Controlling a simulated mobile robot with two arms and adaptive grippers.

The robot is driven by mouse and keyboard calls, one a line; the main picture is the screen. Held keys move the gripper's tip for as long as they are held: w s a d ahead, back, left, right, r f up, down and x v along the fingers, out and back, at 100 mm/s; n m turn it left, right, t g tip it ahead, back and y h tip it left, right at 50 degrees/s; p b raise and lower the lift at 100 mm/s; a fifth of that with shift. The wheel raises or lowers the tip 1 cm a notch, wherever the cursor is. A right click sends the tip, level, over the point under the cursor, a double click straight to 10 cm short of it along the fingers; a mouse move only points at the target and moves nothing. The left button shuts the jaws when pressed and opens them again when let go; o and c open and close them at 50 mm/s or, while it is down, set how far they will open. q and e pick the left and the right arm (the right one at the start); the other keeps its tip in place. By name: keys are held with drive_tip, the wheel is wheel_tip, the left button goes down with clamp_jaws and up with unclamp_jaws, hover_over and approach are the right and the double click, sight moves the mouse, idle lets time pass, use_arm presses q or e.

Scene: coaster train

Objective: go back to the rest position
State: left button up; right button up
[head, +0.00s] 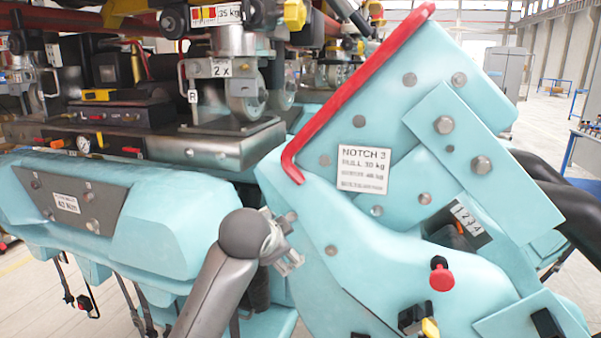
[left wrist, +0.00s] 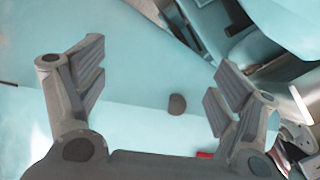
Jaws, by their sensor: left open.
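My left gripper (head: 288,245) is in front of the teal coaster car (head: 400,250) in the head view, its arm coming up from the bottom. In the left wrist view my left gripper (left wrist: 160,68) has its two fingers wide apart with nothing between them. A teal surface (left wrist: 140,125) with a dark round bolt (left wrist: 177,104) lies beyond the fingers. Whether the gripper touches the car cannot be told. My right gripper does not show in either view.
A red bar (head: 358,90) runs along the car's teal panel, above a white label (head: 363,169) reading NOTCH 3. A red knob (head: 441,276) sticks out at lower right. A teal padded part (head: 130,225) and metal wheel units (head: 240,90) crowd the left.

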use_arm(q)
drive_tip(key=s+a+f+n+g, duration=0.2)
drive_tip(key=s+a+f+n, duration=0.15)
drive_tip(key=s+f, duration=0.65)
drive_tip(key=s+a+f+n+g, duration=0.2)
drive_tip(key=s+a+f, duration=0.35)
drive_tip(key=f, duration=0.75)
drive_tip(key=s+a+f+n+g+y, duration=0.1)
drive_tip(key=s+a+f, duration=0.15)
drive_tip(key=s, duration=0.55)
drive_tip(key=s+a+f+n+g, duration=0.1)
drive_tip(key=s+a+f+n, duration=0.15)
drive_tip(key=s, duration=0.65)
drive_tip(key=s+a+f+n+g+y, duration=0.15)
drive_tip(key=s+f, duration=0.25)
drive_tip(key=s, duration=0.4)
wheel_tip(320, 180, down, 30)
drive_tip(key=s+b, duration=0.1)
drive_tip(key=b, duration=0.3)
drive_tip(key=s+a+f+m+g+b, duration=0.1)
drive_tip(key=s+a+f+g+b, duration=0.1)
drive_tip(key=s+f, duration=1.5)
wheel_tip(320, 180, down, 2)
drive_tip(key=shift+a+f+h+b, duration=0.25)
drive_tip(key=shift+a+h+b, duration=0.1)
drive_tip(key=shift+a+b, duration=0.4)
